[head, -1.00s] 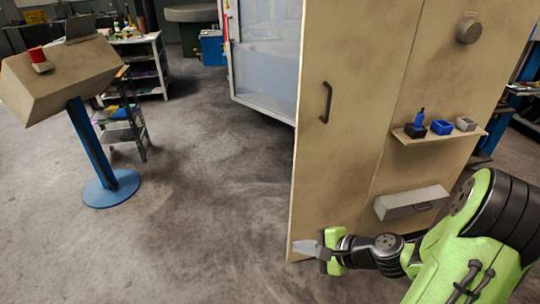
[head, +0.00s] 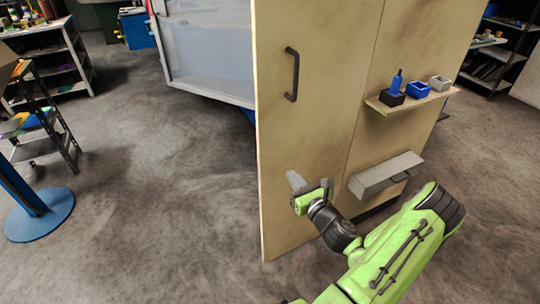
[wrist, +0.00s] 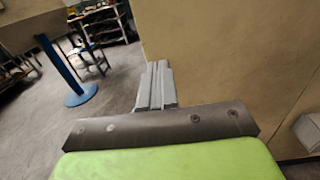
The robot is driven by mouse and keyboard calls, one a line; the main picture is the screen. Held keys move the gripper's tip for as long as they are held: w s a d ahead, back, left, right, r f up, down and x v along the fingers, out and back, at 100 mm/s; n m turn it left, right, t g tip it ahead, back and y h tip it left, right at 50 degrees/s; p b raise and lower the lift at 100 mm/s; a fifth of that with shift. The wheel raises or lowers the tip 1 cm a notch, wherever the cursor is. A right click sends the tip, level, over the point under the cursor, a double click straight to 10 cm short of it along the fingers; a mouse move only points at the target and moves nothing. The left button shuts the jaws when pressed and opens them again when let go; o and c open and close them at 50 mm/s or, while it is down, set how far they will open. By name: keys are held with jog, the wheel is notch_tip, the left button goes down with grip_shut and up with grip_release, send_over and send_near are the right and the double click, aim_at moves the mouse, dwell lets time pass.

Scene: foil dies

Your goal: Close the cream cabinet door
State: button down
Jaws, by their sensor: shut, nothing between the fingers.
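The cream cabinet door (head: 315,130) is the tall left panel in the head view. Its dark bar handle (head: 291,75) is near its left edge. A seam separates it from the cream panel on the right (head: 425,50); I cannot tell how far ajar it is. My gripper (head: 295,181) is shut and empty, in front of the door's lower part in the picture, below the handle. In the wrist view its fingers (wrist: 158,82) point along the door's left edge, with the cream face (wrist: 230,60) to their right. Contact is unclear.
A shelf (head: 415,99) with small blue, dark and grey items sticks out from the right panel. A grey box (head: 385,175) is below it. A blue round stand base (head: 40,215) is at left. Open grey floor (head: 160,190) lies left of the door.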

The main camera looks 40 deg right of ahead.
aim_at(270, 150)
jog(key=x, duration=1.1)
jog(key=shift+w+b, duration=0.3)
